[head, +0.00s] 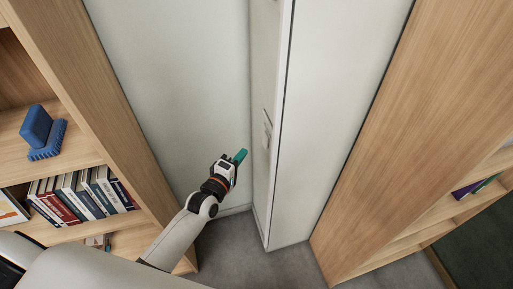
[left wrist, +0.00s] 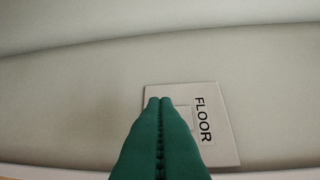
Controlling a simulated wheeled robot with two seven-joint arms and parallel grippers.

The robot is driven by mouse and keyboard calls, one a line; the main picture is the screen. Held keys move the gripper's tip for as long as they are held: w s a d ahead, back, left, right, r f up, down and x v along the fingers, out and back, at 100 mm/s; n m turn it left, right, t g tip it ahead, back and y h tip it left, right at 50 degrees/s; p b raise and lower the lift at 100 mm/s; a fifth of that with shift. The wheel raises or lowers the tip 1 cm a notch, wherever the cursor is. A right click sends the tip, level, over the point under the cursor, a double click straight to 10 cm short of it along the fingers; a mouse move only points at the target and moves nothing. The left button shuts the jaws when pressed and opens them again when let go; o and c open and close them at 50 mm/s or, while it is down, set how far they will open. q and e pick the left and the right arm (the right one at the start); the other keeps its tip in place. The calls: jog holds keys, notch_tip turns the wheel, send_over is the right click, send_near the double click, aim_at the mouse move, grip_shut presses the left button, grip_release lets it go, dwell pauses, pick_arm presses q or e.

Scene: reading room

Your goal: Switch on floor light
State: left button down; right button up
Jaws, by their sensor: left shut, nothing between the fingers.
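A pale switch plate with the word FLOOR (left wrist: 222,140) is on the light wall in the left wrist view. A small square rocker (left wrist: 183,114) on it is partly covered by my fingers. In the head view a pale switch fitting (head: 267,130) shows edge-on on the narrow wall face. My left gripper (head: 241,156) is shut and empty, its green fingers pointing up and right towards that wall. In the left wrist view its fingertips (left wrist: 159,102) overlap the plate's left part; I cannot tell whether they touch it. My right gripper is not in view. No floor light is in view.
A wooden bookshelf (head: 105,85) with books (head: 80,195) and a blue object (head: 42,133) stands on the left. Another wooden shelf unit (head: 420,120) stands on the right. The wall's projecting end (head: 310,130) lies between them, above grey floor (head: 290,265).

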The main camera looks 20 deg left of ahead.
aim_at(265, 140)
pick_arm(q)
jog(key=w+d, duration=0.2)
jog(key=w, duration=0.1)
jog(key=w+d+p, duration=0.1)
jog(key=shift+w+d+f, duration=0.15)
jog(key=shift+d+f, duration=0.2)
jog(key=shift+d, duration=0.05)
jog(key=shift+w+d+f+n+t+b, duration=0.15)
jog(key=shift+n+t+b, duration=0.25)
jog(key=shift+b, duration=0.65)
